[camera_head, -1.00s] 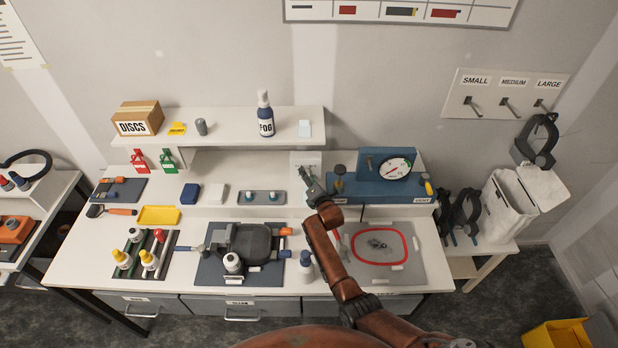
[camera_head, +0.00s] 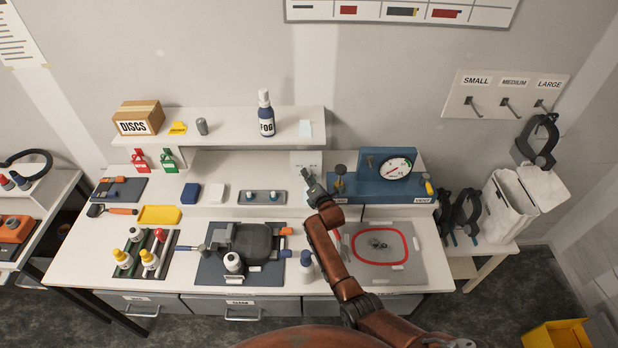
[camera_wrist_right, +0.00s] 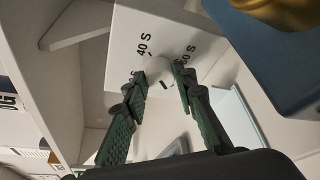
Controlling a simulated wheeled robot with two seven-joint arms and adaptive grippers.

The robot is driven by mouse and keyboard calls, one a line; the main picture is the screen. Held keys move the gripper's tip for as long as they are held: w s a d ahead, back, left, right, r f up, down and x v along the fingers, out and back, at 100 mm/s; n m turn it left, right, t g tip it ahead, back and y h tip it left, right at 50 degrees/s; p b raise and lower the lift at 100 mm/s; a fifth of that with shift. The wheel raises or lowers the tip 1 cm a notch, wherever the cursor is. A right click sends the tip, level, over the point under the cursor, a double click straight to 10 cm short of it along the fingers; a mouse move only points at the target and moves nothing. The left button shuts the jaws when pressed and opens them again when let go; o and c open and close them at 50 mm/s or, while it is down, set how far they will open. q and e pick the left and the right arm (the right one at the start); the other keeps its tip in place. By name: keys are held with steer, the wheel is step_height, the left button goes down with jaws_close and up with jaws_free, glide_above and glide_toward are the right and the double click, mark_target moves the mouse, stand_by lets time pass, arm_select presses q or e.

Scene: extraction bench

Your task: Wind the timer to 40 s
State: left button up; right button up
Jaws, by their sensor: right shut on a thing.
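The timer (camera_head: 303,159) is a small white box at the back of the bench, left of the blue gauge unit. In the right wrist view the timer (camera_wrist_right: 125,55) shows a printed "40 S" and a second mark, partly hidden, that seems to end in "0 S". Its pale round knob (camera_wrist_right: 159,72) lies between the green fingers of my right gripper (camera_wrist_right: 160,78), which is shut on it. In the head view my right gripper (camera_head: 310,180) reaches the timer's front. The knob's pointer direction cannot be made out. My left gripper is not in view.
The blue gauge unit (camera_head: 372,188) stands close on the right of my right gripper. A tray with small knobbed pieces (camera_head: 262,198) lies to the left. The shelf (camera_head: 230,118) with a FOG bottle (camera_head: 266,118) is behind. A grey mat with a red outline (camera_head: 412,270) lies in front.

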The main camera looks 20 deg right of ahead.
steer(key=shift+d+f+m+b, duration=0.1)
steer(key=shift+f+m+b, duration=0.25)
steer(key=shift+m+b, duration=0.45)
steer(key=m+b, duration=0.1)
steer(key=m+t+y+b, duration=0.1)
steer(key=b, duration=0.1)
steer(key=shift+f+t, duration=0.2)
steer(key=shift+t, duration=0.1)
steer(key=shift+m+t+b, duration=0.4)
steer(key=shift+m+b, duration=0.8)
steer(key=shift+b, duration=0.45)
steer(key=shift+r, duration=0.1)
steer(key=o, duration=1.2)
steer(key=shift+r, duration=0.1)
steer(key=shift+c, duration=0.2)
